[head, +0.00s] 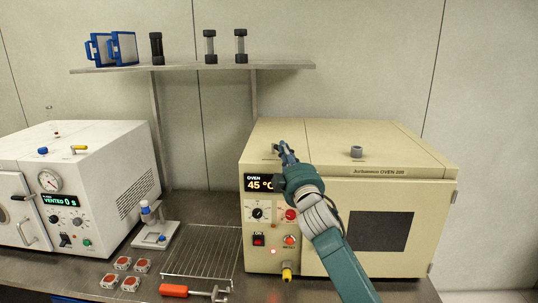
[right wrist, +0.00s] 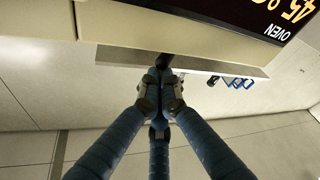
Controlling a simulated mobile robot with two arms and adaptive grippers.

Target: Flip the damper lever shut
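The cream oven (head: 350,180) stands at the right with its display reading 45 °C. My right gripper (head: 287,152) is above the front left of the oven's top. Its fingers are drawn together in the right wrist view (right wrist: 160,75), with a small dark piece at their tips. A thin piece, possibly the damper lever (head: 276,147), shows just left of the fingertips in the head view. The gripper hides most of that area, so I cannot tell the lever's position or whether the fingers touch it. My left gripper is not in view.
A grey round cap (head: 356,151) stands on the oven top, right of my gripper. A wall shelf (head: 195,67) holds blue frames and dark-capped cylinders. A white vacuum unit (head: 85,185), a wire rack (head: 200,252) and an orange-handled tool (head: 174,290) occupy the bench at left.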

